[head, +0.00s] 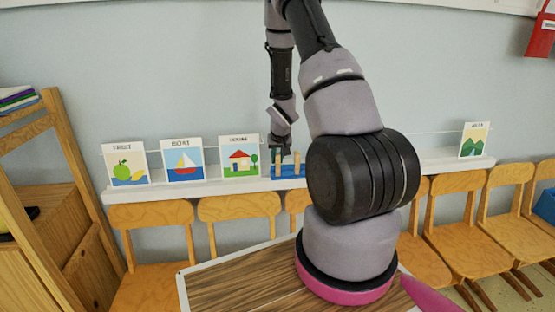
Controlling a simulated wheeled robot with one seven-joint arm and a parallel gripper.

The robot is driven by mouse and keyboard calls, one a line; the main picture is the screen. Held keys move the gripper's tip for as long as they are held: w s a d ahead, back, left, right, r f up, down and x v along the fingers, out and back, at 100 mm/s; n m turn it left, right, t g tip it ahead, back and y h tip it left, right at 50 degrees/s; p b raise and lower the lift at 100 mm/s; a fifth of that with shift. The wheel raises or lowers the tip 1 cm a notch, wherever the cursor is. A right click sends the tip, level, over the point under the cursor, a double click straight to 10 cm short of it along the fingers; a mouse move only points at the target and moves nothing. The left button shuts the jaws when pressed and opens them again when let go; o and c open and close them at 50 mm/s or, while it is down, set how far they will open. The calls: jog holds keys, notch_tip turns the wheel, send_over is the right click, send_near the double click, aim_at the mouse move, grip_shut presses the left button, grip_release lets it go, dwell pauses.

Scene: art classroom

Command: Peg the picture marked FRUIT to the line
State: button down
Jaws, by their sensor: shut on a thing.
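The picture marked FRUIT (126,168), with a green apple and a yellow fruit, stands upright at the left end of the white ledge (325,180) by the wall. The thin pale line (440,132) runs along the wall above the ledge and is partly hidden by my arm. The fingertips are small and hard to make out.
The BOAT picture (183,162) and the HOUSE picture (239,158) stand right of FRUIT. A HILLS picture (474,141) is at the line's right end. Wooden chairs (240,207) line the ledge's front. A wooden shelf unit (65,150) stands at left.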

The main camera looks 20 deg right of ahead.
jog(key=shift+r, duration=3.05)
jog(key=shift+s, duration=0.1)
jog(key=s, duration=0.1)
jog(key=s+a, duration=0.1)
jog(key=s, duration=0.1)
jog(key=s+r, duration=0.1)
jog(key=shift+s+a, duration=0.2)
jog(key=shift+s, duration=0.1)
